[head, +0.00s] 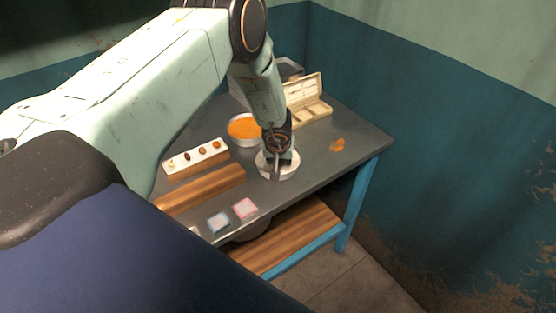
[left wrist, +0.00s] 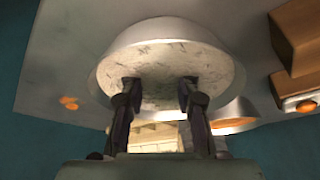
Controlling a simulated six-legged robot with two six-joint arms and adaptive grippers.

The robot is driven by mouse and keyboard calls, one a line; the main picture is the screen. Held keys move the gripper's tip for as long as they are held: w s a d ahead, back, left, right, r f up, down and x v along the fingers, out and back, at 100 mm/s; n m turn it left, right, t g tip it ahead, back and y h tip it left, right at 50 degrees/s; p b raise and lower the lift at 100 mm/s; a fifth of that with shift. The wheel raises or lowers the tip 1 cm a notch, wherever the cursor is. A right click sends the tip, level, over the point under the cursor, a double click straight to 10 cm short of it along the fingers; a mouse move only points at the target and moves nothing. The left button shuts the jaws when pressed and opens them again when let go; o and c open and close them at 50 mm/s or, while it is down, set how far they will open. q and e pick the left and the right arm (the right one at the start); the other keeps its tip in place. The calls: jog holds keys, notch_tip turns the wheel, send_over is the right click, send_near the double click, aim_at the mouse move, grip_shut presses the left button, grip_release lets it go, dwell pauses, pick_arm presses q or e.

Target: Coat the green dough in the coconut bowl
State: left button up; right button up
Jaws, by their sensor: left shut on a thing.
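The coconut bowl (head: 291,174) is a pale round bowl near the middle of the table. In the left wrist view its rim (left wrist: 150,32) surrounds a white, speckled filling. My left gripper (head: 277,170) points down into this bowl. In the left wrist view both fingertips of my left gripper (left wrist: 159,83) reach to the white filling, with a gap between them. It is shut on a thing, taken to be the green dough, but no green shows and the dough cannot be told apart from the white. My right gripper is out of view.
A bowl with orange filling (head: 243,127) stands behind left. A white tray with several small pieces (head: 197,157) and a wooden board (head: 203,187) lie left. Pink (head: 245,208) and blue (head: 218,222) blocks lie in front. An open beige box (head: 310,108) stands behind; orange bits (head: 337,145) lie right.

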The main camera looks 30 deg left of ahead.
pick_arm(q)
jog(key=shift+w+d+p, duration=0.1)
jog(key=shift+d+p, duration=0.05)
jog(key=shift+p, duration=0.3)
jog(key=shift+w, duration=0.2)
jog(key=shift+w, duration=0.1)
jog(key=shift+w, duration=0.1)
jog(key=shift+w+a, duration=0.1)
jog(key=shift+a, duration=0.1)
jog(key=shift+a+f+b, duration=0.1)
jog(key=shift+a+b, duration=0.2)
jog(key=shift+b, duration=0.15)
jog(key=shift+s+a, duration=0.15)
jog(key=shift+s, duration=0.25)
jog(key=shift+s+d, duration=0.2)
jog(key=shift+s, duration=0.05)
